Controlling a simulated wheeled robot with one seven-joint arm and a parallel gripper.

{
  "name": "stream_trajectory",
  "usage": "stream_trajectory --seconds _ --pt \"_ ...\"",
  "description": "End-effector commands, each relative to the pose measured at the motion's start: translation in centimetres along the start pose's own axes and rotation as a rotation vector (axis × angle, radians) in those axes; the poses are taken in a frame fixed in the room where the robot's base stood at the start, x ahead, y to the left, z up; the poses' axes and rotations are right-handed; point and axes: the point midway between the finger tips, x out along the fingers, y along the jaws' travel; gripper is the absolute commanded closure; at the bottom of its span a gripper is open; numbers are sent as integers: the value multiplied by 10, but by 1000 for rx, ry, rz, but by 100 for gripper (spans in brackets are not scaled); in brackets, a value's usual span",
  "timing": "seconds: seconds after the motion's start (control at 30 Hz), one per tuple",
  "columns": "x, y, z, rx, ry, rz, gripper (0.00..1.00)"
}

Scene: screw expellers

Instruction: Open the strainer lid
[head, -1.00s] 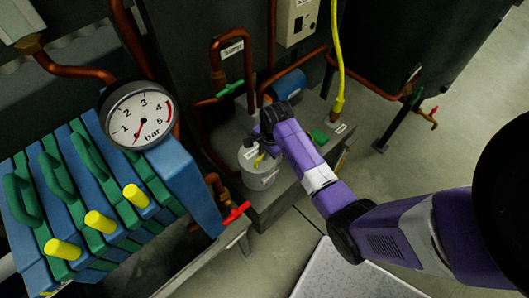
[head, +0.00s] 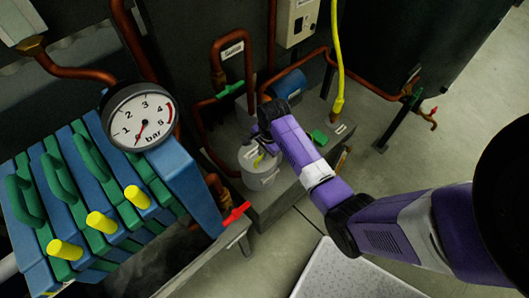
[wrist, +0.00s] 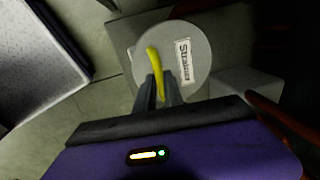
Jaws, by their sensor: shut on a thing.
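The strainer is a light grey round pot (head: 262,178) on a grey block in the middle of the head view. Its round lid (head: 249,155) is on top of it. In the wrist view the lid (wrist: 198,80) faces me with a "Strainer" label and a curved yellow handle (wrist: 153,58). My gripper (wrist: 161,76) is shut on the lower part of the yellow handle, one dark finger on each side. In the head view my purple wrist (head: 265,140) is just above the lid's right side and hides part of it.
A red-handled valve (head: 236,213) is left of the pot, with copper pipes behind. A blue motor-like cylinder (head: 290,83) and a green box (head: 319,138) stand near my arm. A pressure gauge (head: 138,116) and blue-green press are at left.

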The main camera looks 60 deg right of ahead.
Motion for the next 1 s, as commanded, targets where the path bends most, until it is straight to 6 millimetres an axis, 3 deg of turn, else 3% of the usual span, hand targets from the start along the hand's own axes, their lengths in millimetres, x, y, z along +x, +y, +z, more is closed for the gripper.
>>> stream_trajectory --seconds 0.2,0.5,1.0 --pt "-18 -15 0 -3 1 105 100" --pt "-36 -50 1 -3 1 92 100" --pt "-42 -93 1 -3 0 96 100"
